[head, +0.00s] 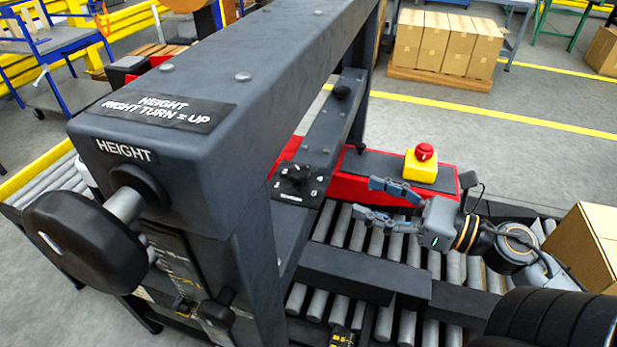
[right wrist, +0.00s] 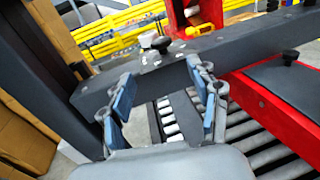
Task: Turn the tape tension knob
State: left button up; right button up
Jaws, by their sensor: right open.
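A small black knob (head: 297,175) sits on a dark plate with white markings, on the machine's crossbar; its label is too small to read. It looks like the tape tension knob. In the right wrist view, a black knob on a marked plate (right wrist: 161,44) shows beyond the fingers, near the top centre. My right gripper (head: 366,198) is open and empty above the rollers, to the right of the knob and apart from it. Its two blue-padded fingers also frame the crossbar in the right wrist view (right wrist: 160,88). My left gripper is not in view.
A large black height handwheel (head: 85,242) sticks out at the left front. The dark overhead beam (head: 240,75) runs above the crossbar. A yellow box with a red stop button (head: 424,165) sits on the red side rail behind my right gripper. A carton (head: 590,245) stands at the right.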

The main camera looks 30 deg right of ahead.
aim_at(309, 175)
jog(key=p+x, duration=0.3)
jog(key=x, duration=0.8)
jog(key=shift+w+a+r+p, duration=0.15)
jog(key=shift+w+r+p, duration=0.05)
jog(key=shift+w+p, duration=0.15)
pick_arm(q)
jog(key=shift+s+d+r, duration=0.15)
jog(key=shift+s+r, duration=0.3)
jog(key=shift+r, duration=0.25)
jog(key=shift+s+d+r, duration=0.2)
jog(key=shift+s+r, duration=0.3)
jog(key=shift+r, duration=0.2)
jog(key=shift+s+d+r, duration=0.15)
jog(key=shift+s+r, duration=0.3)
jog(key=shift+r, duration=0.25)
pick_arm(e)
jog(key=shift+x, duration=0.8)
jog(key=shift+f, duration=0.15)
